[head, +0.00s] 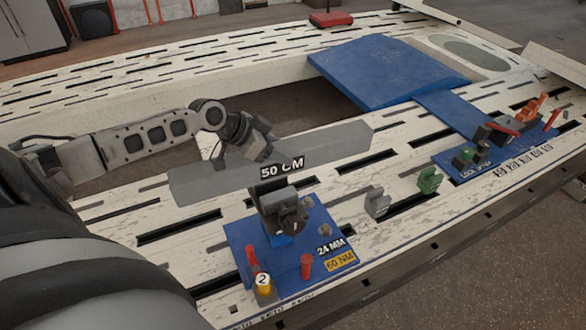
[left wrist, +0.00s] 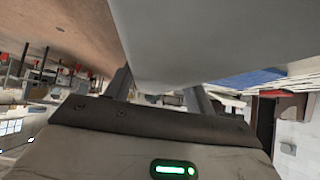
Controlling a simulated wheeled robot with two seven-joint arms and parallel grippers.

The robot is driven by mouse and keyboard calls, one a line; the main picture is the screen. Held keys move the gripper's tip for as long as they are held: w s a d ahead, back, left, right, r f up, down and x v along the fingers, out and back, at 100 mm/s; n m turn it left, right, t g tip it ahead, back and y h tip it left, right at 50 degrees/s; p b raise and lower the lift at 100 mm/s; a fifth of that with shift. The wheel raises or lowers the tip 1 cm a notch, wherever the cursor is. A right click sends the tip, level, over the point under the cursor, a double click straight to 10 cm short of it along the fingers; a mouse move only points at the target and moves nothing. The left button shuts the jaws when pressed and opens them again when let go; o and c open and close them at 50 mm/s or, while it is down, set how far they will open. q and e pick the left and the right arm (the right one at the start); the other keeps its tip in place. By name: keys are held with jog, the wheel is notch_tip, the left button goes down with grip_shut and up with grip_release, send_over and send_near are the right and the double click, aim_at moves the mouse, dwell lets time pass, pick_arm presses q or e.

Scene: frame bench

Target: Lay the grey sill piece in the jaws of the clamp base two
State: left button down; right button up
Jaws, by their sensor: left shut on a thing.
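The grey sill piece (head: 335,143) is a long flat bar with a "50 CM" label in front of its middle. My left gripper (head: 262,150) is shut on it from behind, near its middle. In the left wrist view the sill piece (left wrist: 200,40) lies between the two fingers (left wrist: 160,85). Clamp base two is a blue plate (head: 240,235) with a grey clamp (head: 284,210) on top and a "2" marker. The sill piece shows just above and behind the clamp jaws; I cannot tell whether they touch. My right gripper is not in view.
Red pegs (head: 306,266) and a yellow "2" post (head: 264,290) stand on the base's plate. A small grey clip (head: 377,203) and a green clip (head: 429,181) stand to the right. Another blue plate (head: 450,165) with several parts is farther right. The slotted bench has an opening behind.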

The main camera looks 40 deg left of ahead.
pick_arm(q)
jog(key=shift+w+a+r, duration=0.25)
jog(key=shift+w+a, duration=0.05)
jog(key=shift+a, duration=0.4)
jog(key=shift+w+a+r, duration=0.25)
jog(key=shift+w+a, duration=0.05)
jog(key=shift+a, duration=0.35)
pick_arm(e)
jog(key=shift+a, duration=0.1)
